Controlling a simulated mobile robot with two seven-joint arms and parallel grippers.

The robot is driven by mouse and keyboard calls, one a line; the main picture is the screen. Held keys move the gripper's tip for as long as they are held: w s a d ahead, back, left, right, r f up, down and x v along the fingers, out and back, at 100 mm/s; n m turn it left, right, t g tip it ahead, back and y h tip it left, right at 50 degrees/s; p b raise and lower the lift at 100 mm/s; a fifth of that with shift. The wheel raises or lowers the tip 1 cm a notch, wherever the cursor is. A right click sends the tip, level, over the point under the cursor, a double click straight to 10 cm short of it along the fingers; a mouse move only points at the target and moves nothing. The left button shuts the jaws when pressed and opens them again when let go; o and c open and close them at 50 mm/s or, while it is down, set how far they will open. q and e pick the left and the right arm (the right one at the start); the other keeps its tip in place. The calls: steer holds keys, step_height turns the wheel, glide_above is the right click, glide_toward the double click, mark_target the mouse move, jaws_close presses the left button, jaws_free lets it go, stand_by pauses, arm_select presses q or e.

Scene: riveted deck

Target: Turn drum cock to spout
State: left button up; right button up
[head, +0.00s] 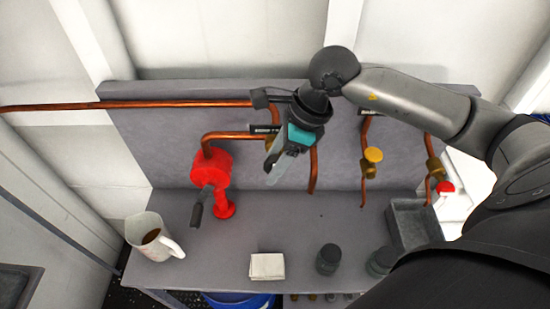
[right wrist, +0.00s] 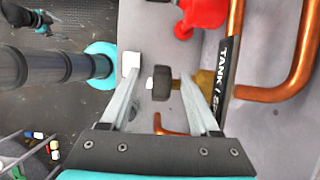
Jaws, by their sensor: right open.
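A cock with a brass body (right wrist: 203,84) and a dark handle knob (right wrist: 162,82) sits on the panel, beside a black label reading "TANK / SP", its end hidden. My right gripper (right wrist: 160,72) is open, its two fingers either side of the knob; I cannot tell whether they touch it. In the head view the right gripper (head: 275,170) hangs in front of the panel and hides most of this cock. A dark and teal part at the wrist view's upper left looks like my left gripper (right wrist: 42,22), too small to read. The left gripper is not in the head view.
A red hand pump (head: 210,170) stands left of the gripper, with copper pipes around. Brass valves (head: 373,155) are to the right. A jug (head: 148,240), a folded white cloth (head: 267,266), dark jars (head: 328,259) and a grey tray (head: 412,238) occupy the bench. A blue drum (head: 240,300) is below.

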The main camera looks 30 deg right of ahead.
steer(key=shift+c, duration=0.2)
jaws_close()
